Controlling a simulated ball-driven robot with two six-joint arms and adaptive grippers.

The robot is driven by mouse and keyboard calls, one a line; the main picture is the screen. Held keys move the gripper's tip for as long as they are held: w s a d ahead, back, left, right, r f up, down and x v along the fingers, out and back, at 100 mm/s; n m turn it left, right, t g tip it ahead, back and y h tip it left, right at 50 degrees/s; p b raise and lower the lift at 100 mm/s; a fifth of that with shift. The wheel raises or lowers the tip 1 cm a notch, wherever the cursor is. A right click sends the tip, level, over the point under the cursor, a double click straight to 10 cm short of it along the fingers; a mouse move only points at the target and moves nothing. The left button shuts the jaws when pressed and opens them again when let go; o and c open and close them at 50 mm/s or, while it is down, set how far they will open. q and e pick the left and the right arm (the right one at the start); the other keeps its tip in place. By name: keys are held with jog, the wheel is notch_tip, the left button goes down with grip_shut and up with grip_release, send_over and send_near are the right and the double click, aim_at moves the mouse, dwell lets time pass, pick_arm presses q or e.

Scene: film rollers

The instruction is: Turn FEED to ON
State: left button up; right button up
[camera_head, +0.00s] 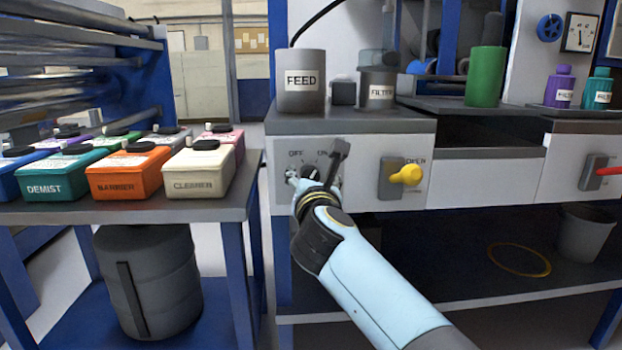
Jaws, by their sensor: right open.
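The grey canister labelled FEED (300,82) stands on the machine's top. Below it, on the pale front panel, a dark round knob (309,172) has an OFF mark at its upper left. Another mark at its upper right is partly covered and hard to read. My right gripper (316,166) is at this knob, open, with one dark finger to the knob's upper right and the other side near its left. Whether it touches the knob cannot be told. The knob's lower part is hidden by the gripper. My left gripper is out of view.
A yellow-handled OPEN switch (405,175) sits right of the knob, and a red-handled switch (606,171) farther right. A FILTER jar (378,93) and green cylinder (485,77) stand above.

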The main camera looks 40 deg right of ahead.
jog(key=v, duration=0.7)
jog(key=shift+a, duration=0.1)
